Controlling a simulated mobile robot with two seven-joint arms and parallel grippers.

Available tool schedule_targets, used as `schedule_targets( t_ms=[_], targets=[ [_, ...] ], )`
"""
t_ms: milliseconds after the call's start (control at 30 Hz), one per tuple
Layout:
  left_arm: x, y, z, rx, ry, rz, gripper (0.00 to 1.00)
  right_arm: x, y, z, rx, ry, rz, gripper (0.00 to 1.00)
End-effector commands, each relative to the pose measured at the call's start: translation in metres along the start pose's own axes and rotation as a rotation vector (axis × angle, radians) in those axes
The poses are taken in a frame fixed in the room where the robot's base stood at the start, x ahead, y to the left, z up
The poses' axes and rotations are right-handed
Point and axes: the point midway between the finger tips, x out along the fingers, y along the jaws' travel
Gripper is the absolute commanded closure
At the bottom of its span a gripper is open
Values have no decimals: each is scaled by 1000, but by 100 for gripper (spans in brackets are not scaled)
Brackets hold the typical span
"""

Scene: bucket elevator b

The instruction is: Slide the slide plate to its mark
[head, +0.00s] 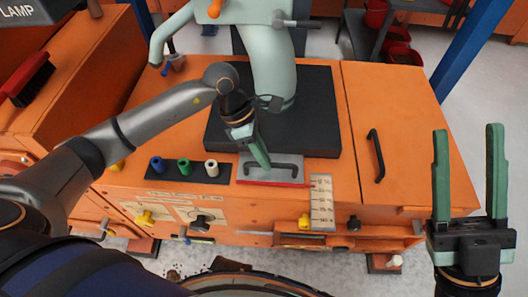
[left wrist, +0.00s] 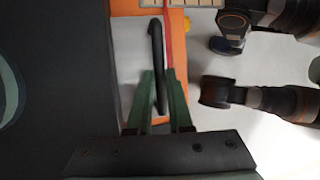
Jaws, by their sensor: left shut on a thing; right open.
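The slide plate (head: 268,179) is a light grey plate with a red front edge, lying on top of the orange cabinet in front of the black pad. Its black bar handle (head: 288,166) stands up from it. A white scale plate with tick marks (head: 321,203) is just right of the slide plate. My left gripper (head: 263,163) is shut on the handle near its left end. The left wrist view also shows the handle (left wrist: 157,50) between the green fingers and the grey plate (left wrist: 131,55) below. My right gripper (head: 468,135) is open and empty at the right.
A green-grey pipe (head: 269,70) rises from the black pad (head: 318,125) behind the plate. A black panel with blue, green and white knobs (head: 183,172) is left of it. Another black handle (head: 376,155) is on the right cover. Yellow and black knobs (head: 305,222) line the front.

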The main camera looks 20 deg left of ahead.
Motion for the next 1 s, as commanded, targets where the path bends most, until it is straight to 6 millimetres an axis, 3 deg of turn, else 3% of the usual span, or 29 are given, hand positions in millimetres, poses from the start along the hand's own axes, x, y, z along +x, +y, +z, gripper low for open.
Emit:
schedule_targets(
  t_ms=[300,333,567,867,1000],
  targets=[
    [1,-5,-1,0,3,-5,100,0,0,-1,-2,0,0,50],
    [1,-5,-1,0,2,-5,78,0,0,-1,-2,0,0,50],
    [1,-4,-1,0,2,-4,52,0,0,0,-2,0,0,50],
    [-2,-4,0,0,1,-4,52,1,1,-1,-2,0,1,50],
    [-19,-4,0,0,1,-1,52,5,2,-4,-7,0,0,50]
  ],
)
